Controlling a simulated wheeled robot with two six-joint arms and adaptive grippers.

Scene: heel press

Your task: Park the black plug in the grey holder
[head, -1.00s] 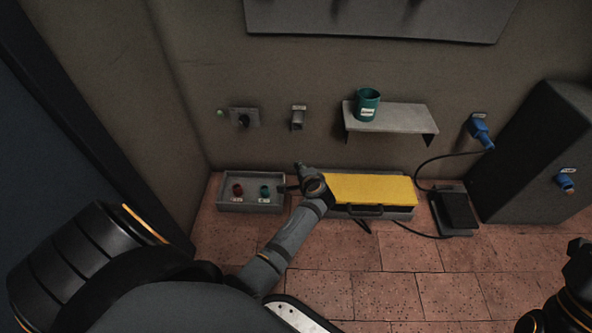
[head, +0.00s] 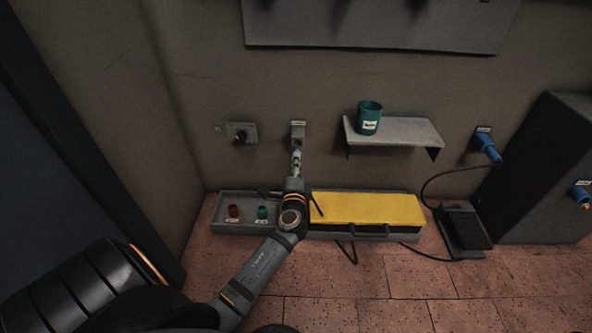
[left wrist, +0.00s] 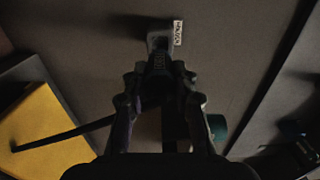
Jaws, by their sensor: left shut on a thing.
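The grey holder (head: 298,132) is a small bracket on the wall with a white label. It also shows at the top of the left wrist view (left wrist: 158,37). My left gripper (head: 296,160) points up at the wall just below the holder. In the left wrist view, its fingers (left wrist: 160,80) are shut on the black plug (left wrist: 157,65), which is dark and hard to make out. The plug's front end is close to the holder's opening. I cannot tell whether it touches or is inside. My right gripper is out of view.
A yellow-topped box (head: 365,209) and a grey tray (head: 225,201) with red and teal pieces are below. A shelf (head: 405,131) with a green cup (head: 369,117) is right of the holder. A wall plate with a black knob (head: 240,137) is left.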

